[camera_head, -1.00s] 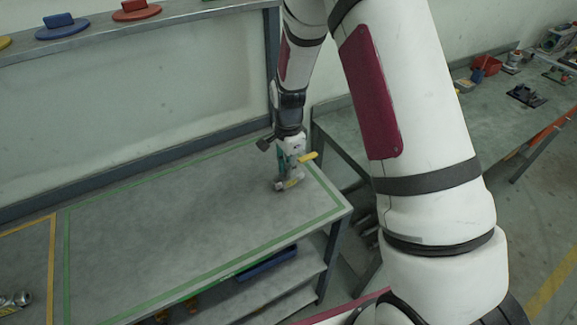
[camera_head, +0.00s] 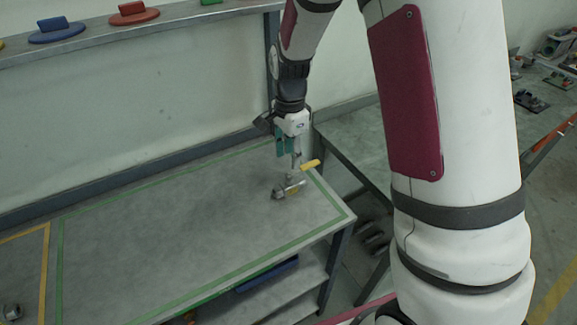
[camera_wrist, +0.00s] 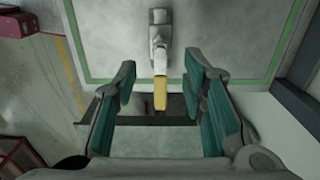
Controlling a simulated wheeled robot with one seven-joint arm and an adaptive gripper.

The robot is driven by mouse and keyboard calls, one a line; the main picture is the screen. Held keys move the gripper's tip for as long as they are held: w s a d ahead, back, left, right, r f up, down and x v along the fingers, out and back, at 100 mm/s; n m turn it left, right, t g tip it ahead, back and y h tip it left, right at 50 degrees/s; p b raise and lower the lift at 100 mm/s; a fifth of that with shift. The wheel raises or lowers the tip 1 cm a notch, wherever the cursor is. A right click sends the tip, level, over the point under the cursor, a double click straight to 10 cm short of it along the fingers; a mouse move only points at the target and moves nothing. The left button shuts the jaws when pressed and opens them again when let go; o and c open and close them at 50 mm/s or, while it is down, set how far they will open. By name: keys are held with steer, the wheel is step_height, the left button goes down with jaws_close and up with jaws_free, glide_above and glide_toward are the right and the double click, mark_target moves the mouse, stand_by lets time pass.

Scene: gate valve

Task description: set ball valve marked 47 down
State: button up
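A grey metal ball valve (camera_head: 288,188) with a yellow handle (camera_head: 311,165) rests on the workbench, inside the green outline near its right end. No number is readable on it. My gripper (camera_head: 289,151) is above the valve, apart from it, pointing down. In the wrist view, the valve body (camera_wrist: 160,32) lies ahead, and its yellow handle (camera_wrist: 160,95) points toward my gripper.
The workbench (camera_head: 180,220) is mostly bare within its green tape. Yellow tape and another metal fitting (camera_head: 12,312) are at far left. A shelf above holds a blue disc (camera_head: 57,31) and a red disc (camera_head: 133,13). Another table (camera_head: 350,135) stands at the right.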

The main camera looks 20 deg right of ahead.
steer(key=s+r+n+t, duration=0.1)
steer(key=s+r+n, duration=0.35)
steer(key=r, duration=0.45)
steer(key=s+r+n+t, duration=0.25)
steer(key=s+r, duration=0.25)
steer(key=r, duration=0.4)
steer(key=s+r+n+t, duration=0.1)
steer(key=s+r+n, duration=0.1)
steer(key=s+n, duration=0.2)
steer(key=s+r+n+t, duration=0.1)
steer(key=s+n, duration=0.3)
steer(key=s, duration=0.6)
steer(key=shift+s+d+r+n, duration=0.2)
steer(key=shift+d+r+n, duration=0.2)
steer(key=shift+r, duration=0.4)
steer(key=shift+w+f+b, duration=0.1)
steer(key=shift+w+b, duration=0.05)
steer(key=shift+b, duration=0.2)
